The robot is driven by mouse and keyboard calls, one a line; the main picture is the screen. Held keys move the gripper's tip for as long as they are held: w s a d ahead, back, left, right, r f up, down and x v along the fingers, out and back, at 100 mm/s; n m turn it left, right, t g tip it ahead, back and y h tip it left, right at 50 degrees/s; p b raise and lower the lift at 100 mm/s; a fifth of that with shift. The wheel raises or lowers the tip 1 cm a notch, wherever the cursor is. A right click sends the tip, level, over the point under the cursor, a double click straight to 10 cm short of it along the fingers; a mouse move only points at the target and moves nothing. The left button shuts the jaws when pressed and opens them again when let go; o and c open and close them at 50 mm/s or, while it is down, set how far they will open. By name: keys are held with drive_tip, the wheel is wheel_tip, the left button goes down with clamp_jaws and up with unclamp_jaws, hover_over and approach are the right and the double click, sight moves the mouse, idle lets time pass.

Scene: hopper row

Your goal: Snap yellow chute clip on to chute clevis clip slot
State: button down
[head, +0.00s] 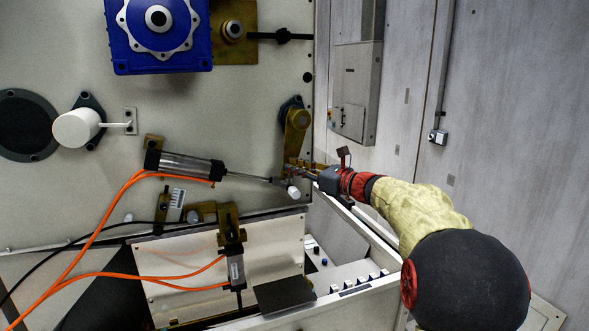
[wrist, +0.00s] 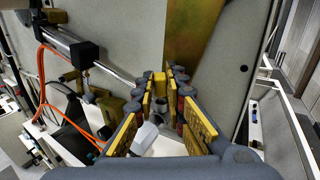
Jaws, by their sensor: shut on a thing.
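My gripper (head: 311,172) reaches in from the right to the end of the cylinder rod. In the wrist view my gripper (wrist: 160,92) has its yellow-padded fingers on either side of a small yellow piece, which looks like the yellow chute clip (wrist: 159,81). The jaws are shut on it. The grey chute clevis (wrist: 161,106) shows between and just below the fingertips, at the rod end; in the head view the clevis (head: 279,181) is small and partly covered. A white pin end (wrist: 145,134) sticks out there. The clip slot is hidden, and I cannot tell whether the clip touches it.
The pneumatic cylinder (head: 187,166) with orange hoses lies left of the clevis. A brass-coloured lever arm (head: 298,126) hangs just above. A second cylinder (head: 235,262) stands over the open white bin (head: 350,298) below. Free room lies right of the panel edge.

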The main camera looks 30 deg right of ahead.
drive_tip(key=shift+f, duration=0.85)
drive_tip(key=c, duration=1.7)
unclamp_jaws()
drive_tip(key=shift+c, duration=0.2)
drive_tip(key=shift+s+d+r+b, duration=0.15)
drive_tip(key=shift+s+d+r, duration=0.15)
drive_tip(key=shift+s, duration=0.4)
drive_tip(key=shift+s+d+r+b, duration=0.15)
drive_tip(key=shift+s+d+r, duration=0.15)
drive_tip(key=shift+s, duration=0.35)
drive_tip(key=v, duration=1.2)
